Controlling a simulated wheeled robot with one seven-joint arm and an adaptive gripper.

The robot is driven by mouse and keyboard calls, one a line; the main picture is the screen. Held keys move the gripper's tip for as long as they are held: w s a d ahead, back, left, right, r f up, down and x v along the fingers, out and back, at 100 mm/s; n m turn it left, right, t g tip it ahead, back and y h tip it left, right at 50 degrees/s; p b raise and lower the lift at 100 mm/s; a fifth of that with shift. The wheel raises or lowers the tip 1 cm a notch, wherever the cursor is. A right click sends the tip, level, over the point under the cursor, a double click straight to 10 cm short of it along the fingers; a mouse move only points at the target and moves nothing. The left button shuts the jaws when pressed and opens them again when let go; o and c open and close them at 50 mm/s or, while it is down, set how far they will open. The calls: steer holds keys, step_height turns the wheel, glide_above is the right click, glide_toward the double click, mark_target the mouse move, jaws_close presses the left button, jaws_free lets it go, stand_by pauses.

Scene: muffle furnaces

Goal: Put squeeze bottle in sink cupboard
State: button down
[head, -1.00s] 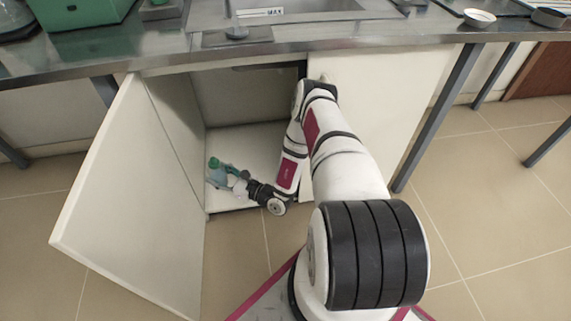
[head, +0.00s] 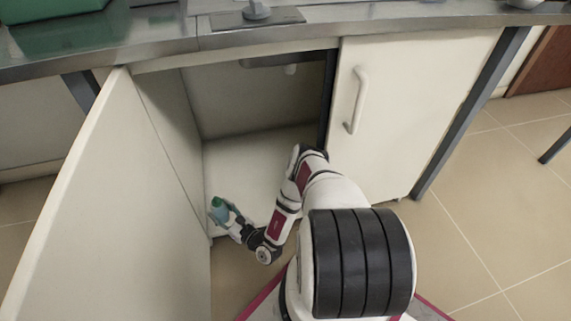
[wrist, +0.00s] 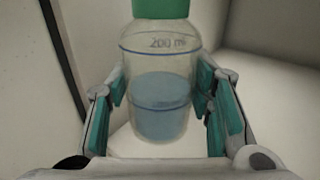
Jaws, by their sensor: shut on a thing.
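The squeeze bottle (head: 218,211) has a green cap and a clear body with bluish liquid. In the wrist view the bottle (wrist: 160,85) shows a 200 ml mark and stands about upright between the finger pads. My gripper (head: 226,215) is shut on it. It also fills the sides of the wrist view (wrist: 160,112). The sink cupboard (head: 250,165) is open, and the bottle is at the front left of its opening, near the inner side of the door. Whether its base touches the cupboard floor cannot be told.
The open cupboard door (head: 100,205) stands out on the left. A closed door with a handle (head: 357,100) is on the right. The metal counter (head: 200,35) runs above. The visible cupboard floor (head: 245,165) is bare behind the bottle.

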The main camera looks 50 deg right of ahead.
steer(key=d, duration=0.4)
steer(key=d+f, duration=0.1)
steer(key=d, duration=0.7)
steer(key=shift+w+f+p, duration=0.15)
steer(key=shift+w+p, duration=0.15)
steer(key=shift+w, duration=0.1)
steer(key=shift+d, duration=0.85)
steer(key=shift+d+f+b, duration=0.2)
steer(key=shift+d+b, duration=0.45)
steer(key=shift+d, duration=0.55)
step_height(320, 180, down, 4)
steer(key=shift+a+r+b, duration=0.1)
steer(key=shift+r+b, duration=0.15)
steer(key=shift+b, duration=0.9)
steer(key=shift+r, duration=0.1)
steer(key=c, duration=0.8)
jaws_free()
steer(key=shift+s, duration=0.1)
